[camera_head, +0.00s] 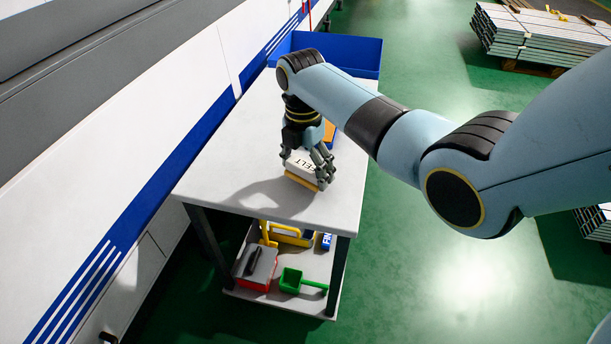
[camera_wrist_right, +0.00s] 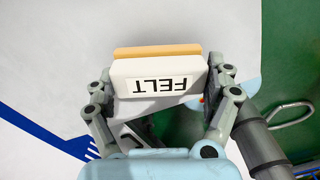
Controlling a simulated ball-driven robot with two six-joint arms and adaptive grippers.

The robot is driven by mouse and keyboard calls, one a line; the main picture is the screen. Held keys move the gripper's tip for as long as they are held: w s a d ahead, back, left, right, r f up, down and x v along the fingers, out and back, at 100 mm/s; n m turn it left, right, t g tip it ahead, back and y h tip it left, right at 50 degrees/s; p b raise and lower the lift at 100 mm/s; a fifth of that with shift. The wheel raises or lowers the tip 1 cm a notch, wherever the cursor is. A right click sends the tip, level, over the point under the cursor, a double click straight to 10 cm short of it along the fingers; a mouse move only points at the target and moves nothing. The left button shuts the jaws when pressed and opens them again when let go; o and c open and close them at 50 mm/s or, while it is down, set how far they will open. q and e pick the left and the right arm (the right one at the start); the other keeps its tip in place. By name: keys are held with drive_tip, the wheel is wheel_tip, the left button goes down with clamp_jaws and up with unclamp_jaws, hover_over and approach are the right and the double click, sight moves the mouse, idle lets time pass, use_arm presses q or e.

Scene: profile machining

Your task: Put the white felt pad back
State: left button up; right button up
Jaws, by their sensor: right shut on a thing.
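The white felt pad (camera_head: 298,163) has a label reading FELT and an orange-yellow layer along one side. It is at the front part of the white table top, low over it or on it; I cannot tell which. My right gripper (camera_head: 308,168) is shut on it from above. In the right wrist view the felt pad (camera_wrist_right: 155,78) sits between the two fingers of the gripper (camera_wrist_right: 160,90), its label upside down. My left gripper is not in view.
The white table (camera_head: 225,170) has free room around the pad. A blue bin (camera_head: 350,52) stands at its far end, and an orange thing (camera_head: 329,132) is behind the gripper. The lower shelf holds a red box (camera_head: 258,268) and a green scoop (camera_head: 291,280). A white machine flanks the left.

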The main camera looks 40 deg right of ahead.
sight(304, 165)
drive_tip(key=shift+f, duration=0.95)
drive_tip(key=shift+f, duration=0.15)
drive_tip(key=o, duration=0.9)
drive_tip(key=shift+o, duration=0.2)
drive_tip(key=r, duration=0.4)
drive_tip(key=r+p, duration=0.1)
drive_tip(key=r, duration=0.3)
drive_tip(key=r+p, duration=0.1)
drive_tip(key=r, duration=0.3)
drive_tip(key=shift+w+a+r, duration=0.1)
drive_tip(key=shift+w+r, duration=0.1)
drive_tip(key=shift+w, duration=0.05)
drive_tip(key=shift+f, duration=0.1)
